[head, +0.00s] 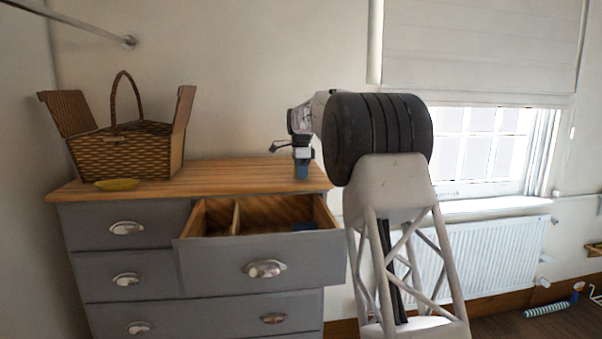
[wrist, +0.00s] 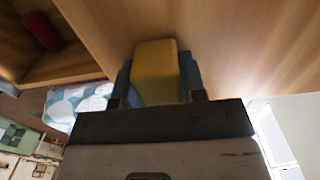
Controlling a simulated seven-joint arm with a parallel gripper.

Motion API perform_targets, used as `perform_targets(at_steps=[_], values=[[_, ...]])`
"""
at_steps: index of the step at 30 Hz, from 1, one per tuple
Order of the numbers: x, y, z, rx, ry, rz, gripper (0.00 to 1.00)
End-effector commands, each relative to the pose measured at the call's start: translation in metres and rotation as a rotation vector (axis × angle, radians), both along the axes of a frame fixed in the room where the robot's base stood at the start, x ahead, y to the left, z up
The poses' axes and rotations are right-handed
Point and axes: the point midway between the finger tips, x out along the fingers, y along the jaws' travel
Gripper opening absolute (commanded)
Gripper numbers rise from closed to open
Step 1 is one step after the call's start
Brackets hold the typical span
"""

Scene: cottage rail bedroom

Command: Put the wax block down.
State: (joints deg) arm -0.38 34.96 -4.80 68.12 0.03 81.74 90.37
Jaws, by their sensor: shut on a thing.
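The wax block (wrist: 157,72) is a yellow block with rounded edges, seen in the wrist view between the blue fingers of my gripper (wrist: 158,80). My gripper is shut on it. In the head view my gripper (head: 302,172) points down at the right end of the wooden dresser top (head: 240,174), and the block cannot be made out there. The wood of the top lies beyond the block in the wrist view. I cannot tell whether the block touches it.
A wicker basket (head: 125,152) with raised lids and a yellow dish (head: 117,184) stand on the left of the top. A divided drawer (head: 262,262) is open below my gripper. A dark red thing (wrist: 40,32) shows in the wrist view. The top's middle is clear.

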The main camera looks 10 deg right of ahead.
Motion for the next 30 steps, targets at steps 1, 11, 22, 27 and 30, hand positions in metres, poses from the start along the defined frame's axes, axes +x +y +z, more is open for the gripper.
perform_targets(at_steps=[1,11,22,27,30], values=[[0.0,0.0001,0.0006,0.0,-0.001,0.0,0.19],[0.0001,0.0,-0.003,0.0,0.0,0.0,0.19],[0.0002,0.0,-0.0027,0.0,0.0,0.0,0.64],[0.0002,0.0,-0.0006,0.0,-0.001,0.0,0.64],[0.0002,0.0,0.0037,0.0,-0.001,0.0,0.64]])
